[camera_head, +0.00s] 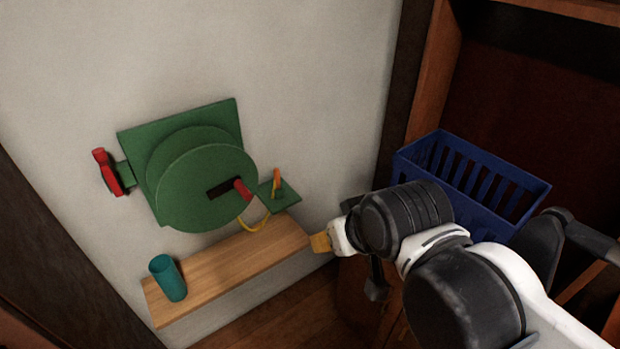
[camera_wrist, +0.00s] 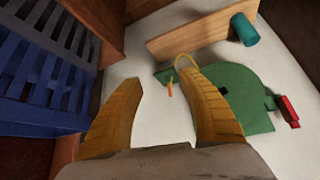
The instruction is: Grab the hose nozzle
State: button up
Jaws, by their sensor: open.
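The hose nozzle (camera_head: 276,180) is a small orange piece standing on a green bracket (camera_head: 285,196) at the right of the green hose reel (camera_head: 205,185). A yellow hose (camera_head: 257,224) loops below it from the reel. In the wrist view the orange nozzle (camera_wrist: 170,90) shows between my fingers, farther off, with the yellow hose (camera_wrist: 181,57) beside it. My gripper (camera_head: 321,242) is right of and lower than the nozzle in the head view, apart from it. In the wrist view its yellow fingers (camera_wrist: 160,78) are spread and empty. The right finger hides part of the reel.
A wooden shelf (camera_head: 230,267) runs below the reel, with a teal cup (camera_head: 168,278) at its left end. A red handle (camera_head: 107,172) sticks out left of the reel. A blue basket (camera_head: 470,180) stands at the right. Bare wall lies above the reel.

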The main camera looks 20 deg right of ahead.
aim_at(276, 172)
jog(key=i+j+z, duration=0.1)
jog(key=j, duration=1.3)
jog(key=i+z, duration=0.05)
jog(key=i, duration=0.05)
